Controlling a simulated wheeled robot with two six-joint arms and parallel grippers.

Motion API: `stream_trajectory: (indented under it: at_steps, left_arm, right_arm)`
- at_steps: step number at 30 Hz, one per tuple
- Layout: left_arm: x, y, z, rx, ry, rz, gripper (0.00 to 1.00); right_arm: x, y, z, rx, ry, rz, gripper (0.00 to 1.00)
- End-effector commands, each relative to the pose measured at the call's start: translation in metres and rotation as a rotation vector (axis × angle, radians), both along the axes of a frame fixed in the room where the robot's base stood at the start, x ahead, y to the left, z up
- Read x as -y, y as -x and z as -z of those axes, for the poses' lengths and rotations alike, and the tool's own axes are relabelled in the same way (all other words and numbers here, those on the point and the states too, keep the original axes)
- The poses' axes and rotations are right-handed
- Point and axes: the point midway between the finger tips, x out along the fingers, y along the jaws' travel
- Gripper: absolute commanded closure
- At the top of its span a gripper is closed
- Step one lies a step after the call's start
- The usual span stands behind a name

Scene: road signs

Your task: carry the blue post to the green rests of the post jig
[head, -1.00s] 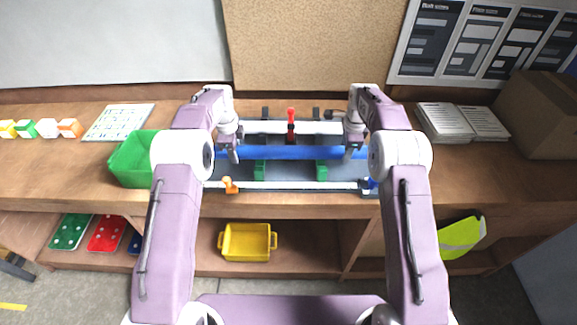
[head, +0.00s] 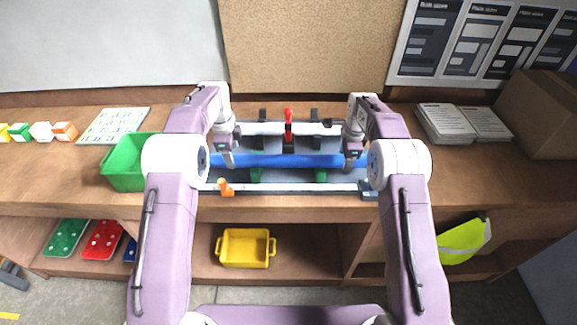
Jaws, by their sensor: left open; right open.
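The long blue post (head: 288,161) lies level, left to right, across the post jig (head: 280,187). It crosses over the two green rests (head: 255,175) and (head: 320,175), whose near parts show below it while the rest is hidden. It appears to lie on them, though contact cannot be made out. My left gripper (head: 229,160) is open at the post's left part, with its fingers at the post. My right gripper (head: 348,162) is open at the post's right part in the same way. The post's far ends are partly hidden by my arms.
A red clamp (head: 288,123) stands at the jig's back and an orange one (head: 226,187) at its front left. A green bin (head: 122,165) is at left, papers (head: 445,122) at right. A yellow bin (head: 245,248) sits on the shelf below.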

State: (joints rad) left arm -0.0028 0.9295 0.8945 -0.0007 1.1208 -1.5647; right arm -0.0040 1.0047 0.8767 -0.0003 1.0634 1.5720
Motion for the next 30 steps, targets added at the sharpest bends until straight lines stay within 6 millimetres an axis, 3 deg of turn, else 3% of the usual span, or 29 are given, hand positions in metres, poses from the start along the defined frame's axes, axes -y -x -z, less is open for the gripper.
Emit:
stream_trajectory:
  at_steps: [3,9,18,20,30]
  left_arm:
    - [-0.001,0.005,-0.032,0.005,0.0,-0.001,0.36]
    - [-0.001,0.013,-0.069,0.004,0.001,-0.001,0.36]
    - [-0.002,0.016,-0.079,0.0,0.001,-0.001,0.36]
    - [-0.002,0.016,-0.079,0.0,0.001,-0.001,0.36]
    - [-0.002,0.016,-0.078,0.0,0.001,-0.001,0.36]
  right_arm:
    - [0.0,0.0,0.0,0.0,0.0,0.0,0.36]
    - [0.0,0.0,0.0,0.0,0.0,0.0,0.36]
    - [0.0,0.0,-0.004,0.001,0.0,0.0,0.36]
    - [0.0,0.001,-0.013,0.003,0.0,0.0,0.36]
    - [0.001,0.018,-0.093,0.004,0.0,0.0,0.36]
